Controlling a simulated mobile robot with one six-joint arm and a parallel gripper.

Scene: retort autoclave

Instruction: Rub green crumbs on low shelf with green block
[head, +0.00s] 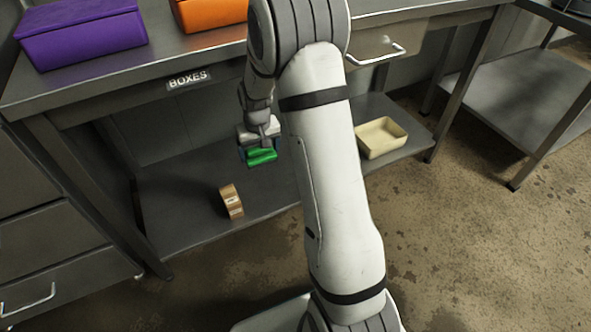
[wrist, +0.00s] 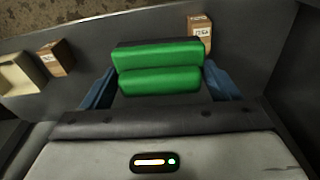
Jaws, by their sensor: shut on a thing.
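The green block (head: 262,157) is held in my gripper (head: 260,149), over the low shelf (head: 180,215) beneath the counter. In the wrist view the green block (wrist: 158,65) sits between my gripper's two blue fingers, which are shut on it. It looks like two rounded green bars side by side. I cannot tell whether the block touches the low shelf. No green crumbs can be made out in either view; the block and my arm hide part of the shelf.
A brown labelled box (head: 231,201) stands near the shelf's front edge. A cream tray (head: 381,138) lies to the right. The wrist view shows another brown box (wrist: 55,58) beside the tray. A purple box (head: 82,35) and orange box (head: 208,12) sit on the counter above.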

